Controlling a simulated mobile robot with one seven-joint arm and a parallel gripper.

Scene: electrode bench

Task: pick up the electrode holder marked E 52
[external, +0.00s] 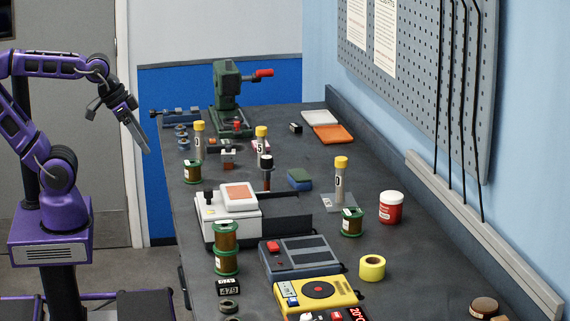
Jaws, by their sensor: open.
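Three upright grey tubes with yellow caps, which look like electrode holders, stand on the dark bench. One is at the back left (199,147), one is near the middle (261,147), and one is farther right (340,186) on a small clear sheet. Their black marks are too small to read fully, so I cannot tell which is E 52. My gripper (139,134) is open and empty. It hangs in the air left of the bench, pointing down, apart from all three tubes.
A dark-topped post (267,175) rises beside the white instrument (233,205). A green press (228,95) stands at the back.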

